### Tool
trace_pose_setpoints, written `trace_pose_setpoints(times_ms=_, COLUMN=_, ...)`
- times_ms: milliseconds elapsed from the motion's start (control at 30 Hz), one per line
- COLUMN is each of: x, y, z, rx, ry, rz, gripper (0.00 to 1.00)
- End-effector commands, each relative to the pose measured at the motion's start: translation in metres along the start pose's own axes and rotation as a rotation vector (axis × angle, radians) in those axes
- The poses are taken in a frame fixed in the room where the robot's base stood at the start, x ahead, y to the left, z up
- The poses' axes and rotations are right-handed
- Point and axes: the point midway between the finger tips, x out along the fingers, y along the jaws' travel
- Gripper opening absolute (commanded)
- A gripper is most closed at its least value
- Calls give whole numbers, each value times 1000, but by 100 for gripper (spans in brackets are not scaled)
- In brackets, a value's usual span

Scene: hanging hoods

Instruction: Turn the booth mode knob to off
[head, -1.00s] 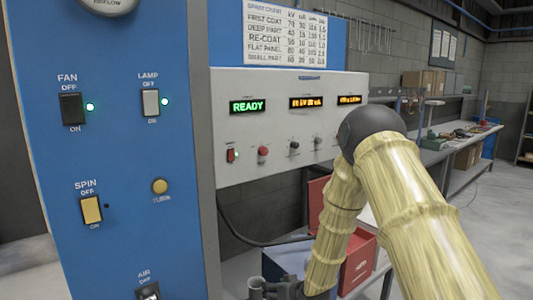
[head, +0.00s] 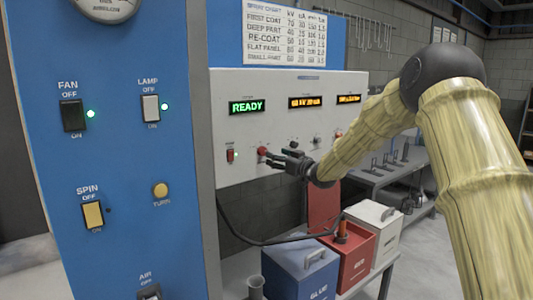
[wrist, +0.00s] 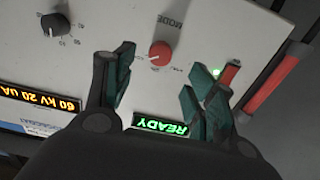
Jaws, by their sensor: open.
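The mode knob is a round red knob on the white control panel (head: 300,85). In the wrist view the red knob (wrist: 160,54) shows beside the word MODE, with a pale pointer mark on its face. In the head view the knob (head: 262,150) is at the tips of my gripper (head: 271,155). In the wrist view my gripper (wrist: 157,88) is open, with one finger on each side of the knob and a gap to it. I cannot tell whether a fingertip touches it. The knob's position labels are not readable.
A red lit rocker switch (head: 230,155) sits left of the knob, and a black knob (wrist: 55,24) on its other side. A green READY display (head: 247,107) is above. Blue, red and white boxes stand below. The blue booth panel (head: 120,200) is at left.

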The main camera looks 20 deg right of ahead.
Motion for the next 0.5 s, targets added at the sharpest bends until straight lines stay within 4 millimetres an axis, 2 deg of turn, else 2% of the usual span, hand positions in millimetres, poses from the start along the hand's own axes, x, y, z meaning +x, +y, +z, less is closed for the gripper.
trace_pose_setpoints(times_ms=300, x=47, y=-1, z=-1, rx=-1, ry=-1, rz=0, gripper=56)
trace_pose_setpoints(times_ms=500, x=68, y=-1, z=0, rx=1, ry=0, rz=-1, gripper=56)
